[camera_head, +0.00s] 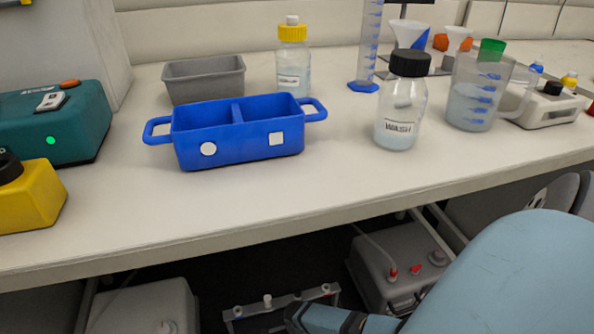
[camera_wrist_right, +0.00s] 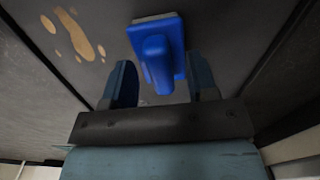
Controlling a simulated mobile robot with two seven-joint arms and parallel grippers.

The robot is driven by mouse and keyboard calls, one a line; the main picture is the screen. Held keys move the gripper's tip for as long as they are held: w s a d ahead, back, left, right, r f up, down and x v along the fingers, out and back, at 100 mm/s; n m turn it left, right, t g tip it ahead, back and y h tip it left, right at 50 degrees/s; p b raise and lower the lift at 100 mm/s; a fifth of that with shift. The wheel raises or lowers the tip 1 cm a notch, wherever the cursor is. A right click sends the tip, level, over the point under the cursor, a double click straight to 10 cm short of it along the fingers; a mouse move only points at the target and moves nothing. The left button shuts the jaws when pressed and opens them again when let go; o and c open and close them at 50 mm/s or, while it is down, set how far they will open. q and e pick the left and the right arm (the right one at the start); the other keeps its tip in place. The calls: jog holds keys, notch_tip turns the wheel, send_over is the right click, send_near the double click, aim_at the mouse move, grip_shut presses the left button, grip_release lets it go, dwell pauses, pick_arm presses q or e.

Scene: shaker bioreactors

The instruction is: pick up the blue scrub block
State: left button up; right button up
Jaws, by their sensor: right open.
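The blue scrub block (camera_wrist_right: 155,42) shows in the right wrist view, lying on a dark floor-like surface. It has a flat blue base with a pale edge at the far side and a raised blue handle pointing towards my wrist. My right gripper (camera_wrist_right: 161,74) is open, with one finger on each side of the handle. The fingers look apart from it; the exact depth is hard to tell. The block is not visible in the head view, where my light blue right arm reaches down below the bench front. My left gripper is not in view.
Tan stains (camera_wrist_right: 80,34) mark the dark surface left of the block. In the head view, the bench (camera_head: 240,215) holds a blue two-part caddy (camera_head: 240,150), a grey tray (camera_head: 205,80) and bottles. Grey containers (camera_head: 395,265) and a low rack (camera_head: 275,305) stand beneath it.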

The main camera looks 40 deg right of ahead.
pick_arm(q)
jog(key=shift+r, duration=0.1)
pick_arm(e)
grip_shut()
pick_arm(q)
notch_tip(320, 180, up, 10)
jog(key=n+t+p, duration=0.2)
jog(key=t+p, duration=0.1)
jog(key=p, duration=0.6)
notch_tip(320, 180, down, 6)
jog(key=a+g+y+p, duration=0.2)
jog(key=p, duration=0.1)
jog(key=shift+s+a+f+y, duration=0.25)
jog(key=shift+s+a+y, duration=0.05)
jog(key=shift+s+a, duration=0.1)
pick_arm(e)
notch_tip(320, 180, up, 20)
